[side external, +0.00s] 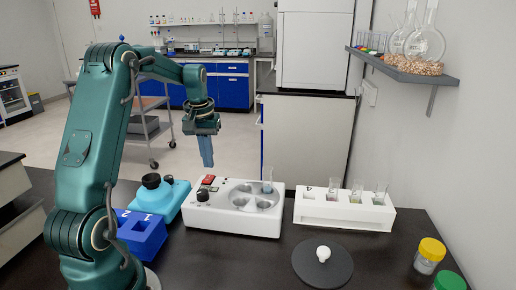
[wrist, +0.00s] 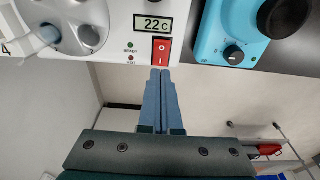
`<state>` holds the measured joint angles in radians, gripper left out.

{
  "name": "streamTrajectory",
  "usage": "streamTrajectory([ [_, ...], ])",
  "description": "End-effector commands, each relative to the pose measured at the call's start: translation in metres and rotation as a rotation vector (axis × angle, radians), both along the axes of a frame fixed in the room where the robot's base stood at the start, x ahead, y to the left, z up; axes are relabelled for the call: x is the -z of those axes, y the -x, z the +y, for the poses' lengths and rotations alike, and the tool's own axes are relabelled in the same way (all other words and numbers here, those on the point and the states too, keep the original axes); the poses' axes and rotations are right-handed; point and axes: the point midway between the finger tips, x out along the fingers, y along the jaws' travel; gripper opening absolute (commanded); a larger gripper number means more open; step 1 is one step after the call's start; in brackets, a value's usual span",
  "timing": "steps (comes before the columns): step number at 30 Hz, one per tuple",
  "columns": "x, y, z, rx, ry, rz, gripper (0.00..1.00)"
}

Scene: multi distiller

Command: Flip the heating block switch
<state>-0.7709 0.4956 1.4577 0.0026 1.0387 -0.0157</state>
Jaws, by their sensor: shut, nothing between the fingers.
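In the wrist view the red switch (wrist: 161,51) carries I and O marks and sits beside a display (wrist: 153,24) reading 22 C. A green and a red lamp lie left of the switch. My gripper (side external: 207,166) points down with its blue fingers shut and empty, just above the switch in the side view. In the wrist view the fingertips (wrist: 160,70) appear right at the switch's lower edge; I cannot tell whether they touch.
A light-blue device (side external: 160,198) with a black knob and a blue holder (side external: 140,234) stand left of the block. A white tube rack (side external: 344,215) stands to the right. A dark round plate (side external: 322,268) with a white knob and two capped jars (side external: 429,256) are in front.

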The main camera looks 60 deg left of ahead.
Motion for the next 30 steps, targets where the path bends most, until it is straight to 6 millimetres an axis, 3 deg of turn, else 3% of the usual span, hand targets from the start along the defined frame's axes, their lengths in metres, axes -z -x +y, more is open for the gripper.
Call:
streamTrajectory([
  [16,-0.041,-0.001,0.001,0.000,-0.002,-0.002,0.00],
  [30,-0.048,-0.004,-0.005,0.018,-0.006,-0.007,0.00],
])
